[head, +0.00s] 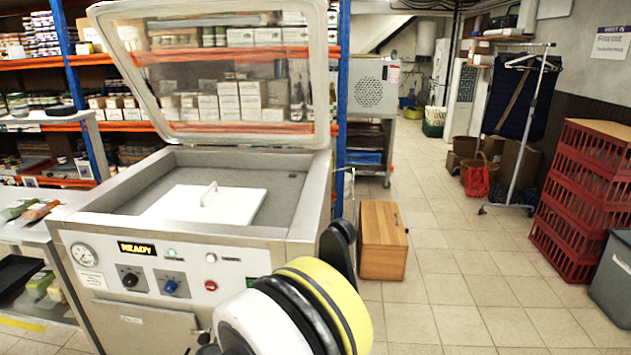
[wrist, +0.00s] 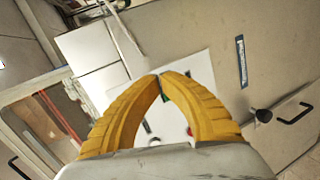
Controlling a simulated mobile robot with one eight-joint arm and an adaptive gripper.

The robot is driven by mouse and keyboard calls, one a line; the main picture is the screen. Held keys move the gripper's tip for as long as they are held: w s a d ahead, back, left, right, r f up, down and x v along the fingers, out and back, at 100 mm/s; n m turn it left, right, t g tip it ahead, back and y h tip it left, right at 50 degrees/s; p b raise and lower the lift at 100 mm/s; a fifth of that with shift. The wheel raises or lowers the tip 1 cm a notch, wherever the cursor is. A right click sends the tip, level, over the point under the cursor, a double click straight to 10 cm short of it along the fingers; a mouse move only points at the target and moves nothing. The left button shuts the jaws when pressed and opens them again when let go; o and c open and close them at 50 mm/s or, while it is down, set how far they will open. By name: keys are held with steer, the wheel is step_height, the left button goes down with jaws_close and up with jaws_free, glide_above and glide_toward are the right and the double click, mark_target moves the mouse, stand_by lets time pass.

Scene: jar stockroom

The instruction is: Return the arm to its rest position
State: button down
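My gripper (wrist: 160,77) shows in the wrist view with two ridged yellow fingers. Their tips meet, and nothing shows held between them. A pale panel with a red button and small dark parts lies beyond the fingers. In the head view my arm, in white, black and yellow, is folded at the bottom centre, in front of the machine's right side. My gripper cannot be made out in the head view.
A steel machine (head: 180,250) stands close at left, its clear lid (head: 220,70) raised and its display reading READY. A wooden box (head: 382,240) stands on the floor. Red crates (head: 585,195) and a grey bin (head: 612,280) are at right. Tiled floor between is clear.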

steer(key=s+d+r+m+g, duration=0.35)
steer(key=d+r, duration=0.35)
steer(key=d, duration=0.5)
steer(key=s+d+r+m+g, duration=0.3)
steer(key=d+r, duration=0.4)
steer(key=d, duration=0.6)
steer(key=s+d+m+y, duration=0.1)
steer(key=s+d+m, duration=0.3)
steer(key=s, duration=0.6)
steer(key=s+d+m+y, duration=0.1)
steer(key=s+d+m, duration=0.3)
steer(key=s, duration=0.6)
steer(key=shift+s+d+r+y, duration=0.25)
steer(key=shift+d+r+y, duration=0.15)
steer(key=shift+d, duration=0.3)
steer(key=shift+g, duration=0.25)
